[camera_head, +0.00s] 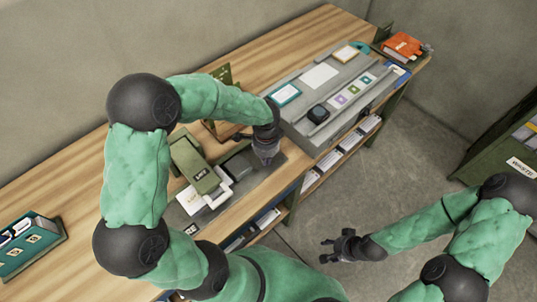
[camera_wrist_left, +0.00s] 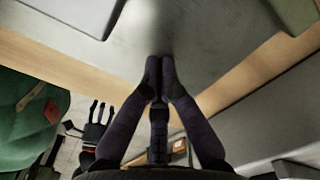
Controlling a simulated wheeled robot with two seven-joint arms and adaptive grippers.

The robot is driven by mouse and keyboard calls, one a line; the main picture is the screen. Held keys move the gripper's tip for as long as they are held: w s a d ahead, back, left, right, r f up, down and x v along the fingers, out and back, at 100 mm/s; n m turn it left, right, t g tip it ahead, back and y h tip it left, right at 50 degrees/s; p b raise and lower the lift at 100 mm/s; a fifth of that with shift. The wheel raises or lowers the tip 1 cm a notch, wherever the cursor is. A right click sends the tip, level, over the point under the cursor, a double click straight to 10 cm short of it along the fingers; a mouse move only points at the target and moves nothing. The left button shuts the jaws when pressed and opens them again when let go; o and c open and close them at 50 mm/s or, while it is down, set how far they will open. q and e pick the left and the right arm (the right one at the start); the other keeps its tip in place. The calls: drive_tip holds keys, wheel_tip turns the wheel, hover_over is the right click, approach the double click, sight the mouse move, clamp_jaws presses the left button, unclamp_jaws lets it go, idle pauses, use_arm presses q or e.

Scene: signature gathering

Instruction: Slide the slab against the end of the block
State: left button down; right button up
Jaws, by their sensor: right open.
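An olive-green block (camera_head: 190,160) with a pale label lies on the desk, with white pieces (camera_head: 212,190) against its lower right side. A dark grey flat piece (camera_head: 240,164) lies to the right of the block; I cannot tell whether it is the slab. My left gripper (camera_head: 266,155) points down over the grey area right of the block. In the left wrist view its fingertips (camera_wrist_left: 160,62) are together over a grey surface, with nothing visible between them. My right gripper (camera_head: 338,246) is open and empty, away from the desk over the floor.
An orange box (camera_head: 402,45) stands at the far end. A teal file box (camera_head: 30,245) sits at left. Shelves lie under the front edge.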

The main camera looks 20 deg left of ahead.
sight(252, 162)
use_arm(q)
drive_tip(key=shift+s+a+b, duration=0.3)
drive_tip(key=shift+s+a, duration=0.8)
drive_tip(key=shift+a, duration=0.15)
drive_tip(key=shift+s+a+p, duration=0.45)
drive_tip(key=shift+s+a, duration=0.05)
drive_tip(key=shift+a, duration=0.2)
drive_tip(key=shift+r, duration=0.1)
wheel_tip(252, 162, up, 12)
